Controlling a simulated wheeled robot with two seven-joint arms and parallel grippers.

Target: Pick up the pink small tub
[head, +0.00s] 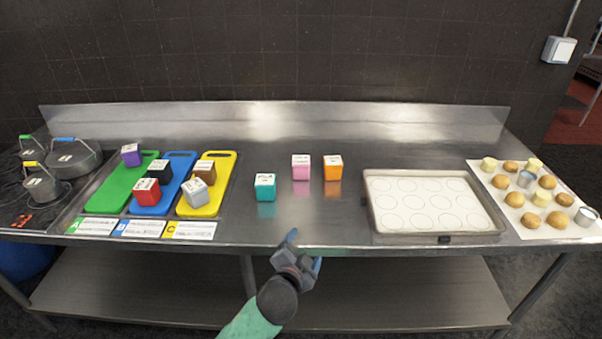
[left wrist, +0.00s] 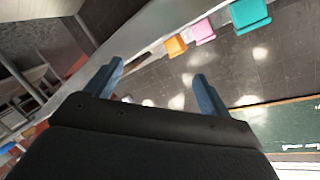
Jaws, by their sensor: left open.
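The pink small tub (head: 300,172) stands upright on the steel table, with a white lettered lid, between a teal tub (head: 265,193) and an orange tub (head: 333,173). In the left wrist view the pink tub (left wrist: 203,31) shows near the top, beyond the fingertips. My left gripper (head: 304,250) is open and empty at the table's front edge, in front of the tubs and apart from them. Its two blue fingers (left wrist: 158,70) are spread in the left wrist view with nothing between them. My right gripper is not in view.
Green (head: 109,197), blue (head: 154,207) and yellow (head: 190,210) boards with several tubs lie to the left, near metal pots (head: 74,160). A baking tray (head: 374,230) lies right, beside a mat with buns (head: 540,238). The table in front of the pink tub is clear.

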